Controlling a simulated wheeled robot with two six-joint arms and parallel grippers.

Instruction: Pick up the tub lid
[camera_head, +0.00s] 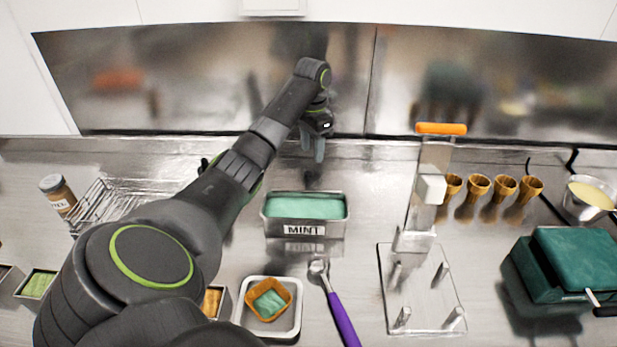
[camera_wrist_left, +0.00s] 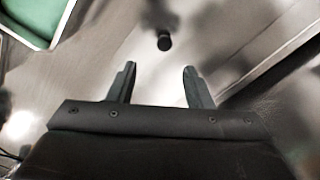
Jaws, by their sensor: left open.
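A dark round knob (camera_wrist_left: 164,42) stands on shiny metal in the left wrist view, ahead of and between my fingertips. It looks like the handle of the tub lid, but the lid's outline is hard to tell from the steel counter. My left gripper (camera_head: 313,148) is open and empty, pointing down behind the mint tub (camera_head: 305,228); its two separate fingers (camera_wrist_left: 158,82) show in the left wrist view. The tub is uncovered, with green mint ice cream inside, and its corner shows at the upper left of the left wrist view (camera_wrist_left: 50,38). My right gripper is out of view.
A steel back wall (camera_head: 220,95) rises close behind my left gripper. A wire rack (camera_head: 115,205) and jar (camera_head: 57,193) stand left. A purple-handled scoop (camera_head: 342,320), a clear stand (camera_head: 425,300), several cones (camera_head: 478,186) and a green box (camera_head: 570,262) lie right.

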